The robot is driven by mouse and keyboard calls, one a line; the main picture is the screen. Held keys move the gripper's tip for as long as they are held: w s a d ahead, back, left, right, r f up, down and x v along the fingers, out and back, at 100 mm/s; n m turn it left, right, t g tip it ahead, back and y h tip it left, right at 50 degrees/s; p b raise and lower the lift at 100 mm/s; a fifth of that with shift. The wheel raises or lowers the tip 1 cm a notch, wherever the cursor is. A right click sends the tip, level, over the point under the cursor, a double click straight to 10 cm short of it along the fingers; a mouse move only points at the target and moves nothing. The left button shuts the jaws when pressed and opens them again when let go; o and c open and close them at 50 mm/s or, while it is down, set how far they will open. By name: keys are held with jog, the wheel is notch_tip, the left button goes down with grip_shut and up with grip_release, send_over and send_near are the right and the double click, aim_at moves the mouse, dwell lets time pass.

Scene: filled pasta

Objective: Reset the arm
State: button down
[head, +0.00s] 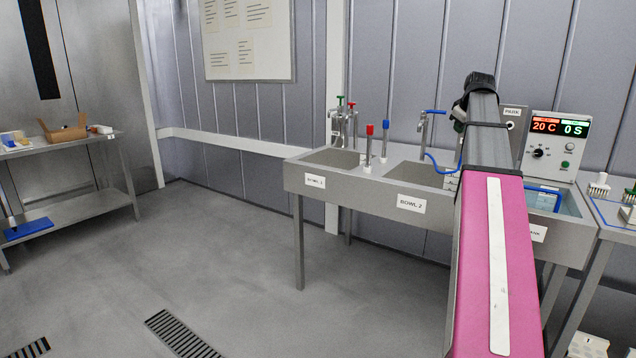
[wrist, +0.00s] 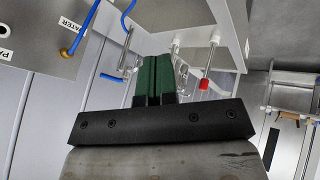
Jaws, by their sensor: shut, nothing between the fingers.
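My gripper (wrist: 154,80) shows in the wrist view with its two green fingers side by side and touching, nothing between them. In the head view my pink and grey arm reaches up and away across the right part of the sink unit. Its far end is dark and seen from behind, in front of the back wall, so the fingers are mostly hidden there. In the wrist view the fingers point toward the taps and sink, which appear turned over.
The steel sink unit (head: 350,192) has bowls and several taps with blue, red and green tops. A control box (head: 548,147) reading 20 C and 0 S stands right of my arm. A side table (head: 75,140) with a cardboard box stands far left. The floor (head: 220,255) between is open.

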jog(key=s+a+f+m+g, duration=0.15)
jog(key=a+f, duration=0.35)
jog(key=f, duration=0.6)
jog(key=s+a+f+m+g+y, duration=0.1)
jog(key=s+a+f, duration=0.1)
jog(key=a+f, duration=0.65)
jog(key=s+a+f+m+g, duration=0.1)
jog(key=s+a+f, duration=0.15)
jog(key=f, duration=1.15)
jog(key=s+a+f+m+g, duration=0.1)
jog(key=s+a+f+g, duration=0.1)
jog(key=s+a+f, duration=0.4)
jog(key=s+a+f+m+g, duration=0.1)
jog(key=s+a+f+m, duration=0.1)
jog(key=s+a+f, duration=0.5)
jog(key=s+f, duration=0.6)
jog(key=f, duration=0.3)
jog(key=shift+a+f+g, duration=0.15)
jog(key=shift+f+g, duration=0.05)
jog(key=shift+g, duration=0.15)
